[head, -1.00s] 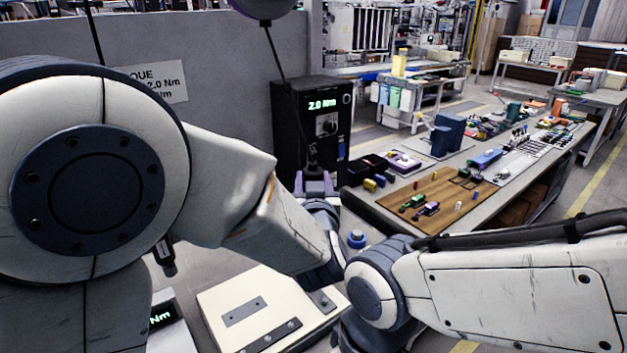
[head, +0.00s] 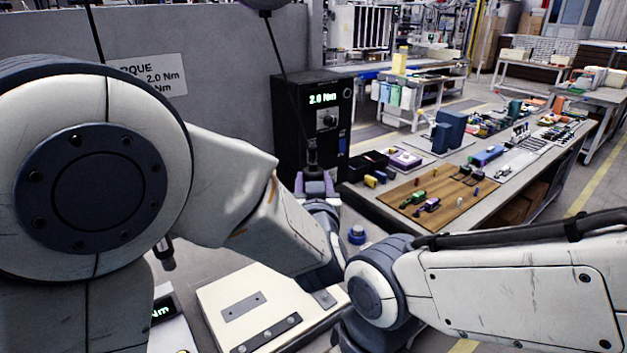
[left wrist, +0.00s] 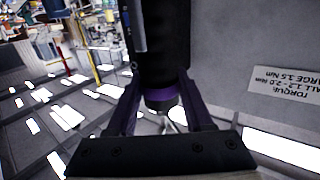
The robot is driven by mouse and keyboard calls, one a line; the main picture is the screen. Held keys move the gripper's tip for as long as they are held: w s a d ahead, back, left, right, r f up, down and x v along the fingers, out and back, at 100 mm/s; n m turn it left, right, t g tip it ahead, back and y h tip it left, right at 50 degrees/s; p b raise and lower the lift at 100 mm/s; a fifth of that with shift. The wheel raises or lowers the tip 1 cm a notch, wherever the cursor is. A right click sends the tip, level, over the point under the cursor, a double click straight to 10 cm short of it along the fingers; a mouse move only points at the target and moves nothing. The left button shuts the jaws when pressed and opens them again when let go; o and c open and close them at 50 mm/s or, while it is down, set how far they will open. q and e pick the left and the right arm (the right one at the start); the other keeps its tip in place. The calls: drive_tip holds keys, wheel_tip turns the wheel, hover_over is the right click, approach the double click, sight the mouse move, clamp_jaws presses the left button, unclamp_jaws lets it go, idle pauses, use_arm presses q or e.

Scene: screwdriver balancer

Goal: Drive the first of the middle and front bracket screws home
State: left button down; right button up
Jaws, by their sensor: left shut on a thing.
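My left gripper (head: 316,184) is shut on a dark powered screwdriver (head: 312,157), which hangs upright on a cable in front of the black controller box. A pale panel (head: 215,295) lies below and to the left of the gripper. It carries a grey plate (head: 243,306) and a dark strip with several screw heads (head: 267,335). The right gripper does not show.
The black controller box (head: 292,120) reads 2.0 Nm. Another driver (head: 164,254) hangs at left, partly behind my left arm. A workbench (head: 375,207) with a wooden mat (head: 400,202) and small parts stands at right. A grey wall (head: 225,70) stands behind.

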use_arm(q)
drive_tip(key=shift+f, duration=0.25)
